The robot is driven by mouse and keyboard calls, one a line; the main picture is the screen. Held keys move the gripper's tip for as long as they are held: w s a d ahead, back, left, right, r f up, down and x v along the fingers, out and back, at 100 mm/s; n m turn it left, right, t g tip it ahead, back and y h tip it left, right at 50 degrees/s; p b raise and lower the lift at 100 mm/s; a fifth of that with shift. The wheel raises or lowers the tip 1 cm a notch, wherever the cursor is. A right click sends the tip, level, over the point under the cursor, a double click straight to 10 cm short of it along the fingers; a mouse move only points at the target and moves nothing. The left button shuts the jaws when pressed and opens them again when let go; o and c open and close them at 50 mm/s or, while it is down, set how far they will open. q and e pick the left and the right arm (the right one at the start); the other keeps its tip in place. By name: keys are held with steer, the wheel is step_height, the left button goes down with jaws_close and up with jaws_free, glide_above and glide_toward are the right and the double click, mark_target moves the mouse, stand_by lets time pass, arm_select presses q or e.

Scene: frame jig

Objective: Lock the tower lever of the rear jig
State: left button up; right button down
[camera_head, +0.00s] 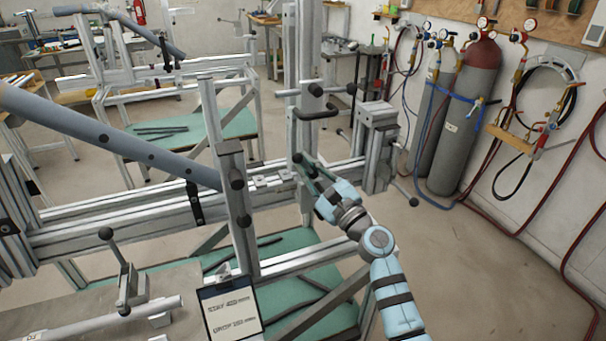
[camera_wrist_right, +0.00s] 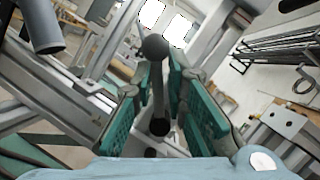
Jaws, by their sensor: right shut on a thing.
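My right gripper (camera_head: 308,170) reaches in from the lower right to the upright tower (camera_head: 307,110) of the aluminium jig. In the right wrist view its green-padded fingers (camera_wrist_right: 163,110) stand on both sides of a dark lever (camera_wrist_right: 158,85) with black ball ends, and they are shut on it. The head view shows a black knob of this lever at the fingertips (camera_head: 298,157); the rest is largely hidden by the gripper. My left gripper is not in view.
A blue-grey tube (camera_head: 110,138) lies along the jig at left. A ball-topped handle (camera_head: 107,233) stands at lower left. A clipboard (camera_head: 230,308) hangs in front. Gas cylinders (camera_head: 465,110) stand by the right wall. The floor (camera_head: 480,270) at right is clear.

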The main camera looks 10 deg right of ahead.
steer(key=shift+w+d+r+m+t+h+b, duration=0.15)
steer(key=shift+d+m+t+h, duration=0.4)
steer(key=shift+m, duration=1)
steer(key=shift+d+r+m+t+h+b, duration=0.1)
steer(key=shift+d+m+t+h+b, duration=0.2)
steer(key=shift+m+h, duration=0.9)
steer(key=shift+w+d+r+m+t+h+b, duration=0.1)
steer(key=shift+d+m+t+h+b, duration=0.25)
steer(key=shift+m, duration=1.6)
steer(key=c, duration=1.9)
jaws_free()
steer(key=shift+c, duration=0.2)
steer(key=shift+o, duration=1.2)
steer(key=shift+s+d, duration=0.1)
steer(key=shift+d, duration=0.1)
steer(key=shift+s+f, duration=0.15)
steer(key=v, duration=1.1)
steer(key=shift+s+f, duration=0.15)
steer(key=shift+s, duration=0.1)
